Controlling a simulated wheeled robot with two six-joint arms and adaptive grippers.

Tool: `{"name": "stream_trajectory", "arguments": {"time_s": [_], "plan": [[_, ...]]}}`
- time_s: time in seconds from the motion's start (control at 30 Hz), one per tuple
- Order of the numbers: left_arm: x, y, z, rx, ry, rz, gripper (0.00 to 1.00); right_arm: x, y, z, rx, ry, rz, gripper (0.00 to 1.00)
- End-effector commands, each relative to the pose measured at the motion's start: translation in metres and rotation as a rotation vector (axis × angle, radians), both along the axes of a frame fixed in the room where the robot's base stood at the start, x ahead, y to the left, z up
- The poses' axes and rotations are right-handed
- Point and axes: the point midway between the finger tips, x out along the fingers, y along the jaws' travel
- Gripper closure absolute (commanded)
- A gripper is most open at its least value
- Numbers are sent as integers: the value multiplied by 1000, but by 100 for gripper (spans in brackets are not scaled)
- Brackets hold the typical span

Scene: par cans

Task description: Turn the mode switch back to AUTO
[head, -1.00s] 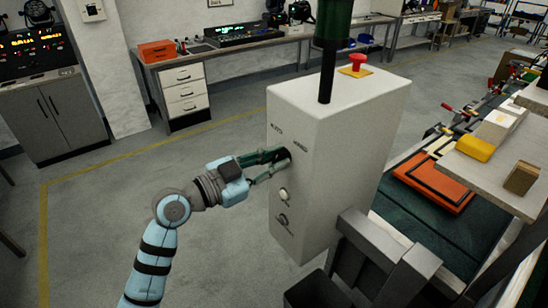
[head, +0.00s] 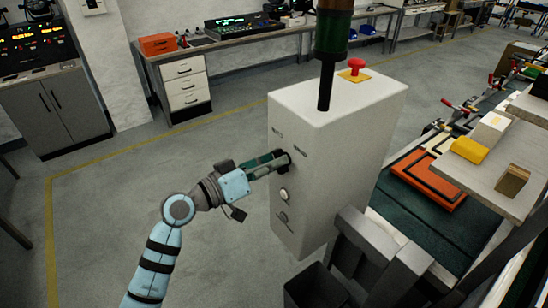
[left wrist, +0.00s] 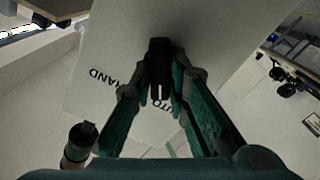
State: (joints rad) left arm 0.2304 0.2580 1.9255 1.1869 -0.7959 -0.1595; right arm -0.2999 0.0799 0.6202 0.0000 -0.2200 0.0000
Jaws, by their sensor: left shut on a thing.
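The mode switch (head: 283,160) is a dark knob on the front of a pale grey control box (head: 352,150). In the left wrist view the switch (left wrist: 159,68) carries a white pointer line, which points down the picture towards the partly covered AUTO label (left wrist: 174,111). The HAND label (left wrist: 106,78) is off to the left there. My left gripper (head: 282,161) is at the box front, its fingers shut on the switch from both sides. It also shows in the left wrist view (left wrist: 160,88). My right gripper is not in view.
A white button (head: 283,195) and a smaller control (head: 283,217) sit below the switch. A red mushroom button (head: 356,64) and a signal tower (head: 330,40) stand on the box top. The floor at the left is free.

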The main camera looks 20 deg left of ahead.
Motion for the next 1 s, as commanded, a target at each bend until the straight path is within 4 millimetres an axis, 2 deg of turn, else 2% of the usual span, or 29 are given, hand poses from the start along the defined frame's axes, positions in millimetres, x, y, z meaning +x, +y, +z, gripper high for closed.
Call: {"name": "stream_trajectory", "arguments": {"time_s": [0.33,0.83,0.87,0.97,1.0], "plan": [[0,0,1,-110,88,0,100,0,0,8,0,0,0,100],[1,0,1,-129,101,1,100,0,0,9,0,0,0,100],[1,0,1,-129,101,1,84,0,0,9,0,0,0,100],[1,0,1,-129,102,1,68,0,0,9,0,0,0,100],[0,0,1,-127,102,1,65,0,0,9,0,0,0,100]]}}
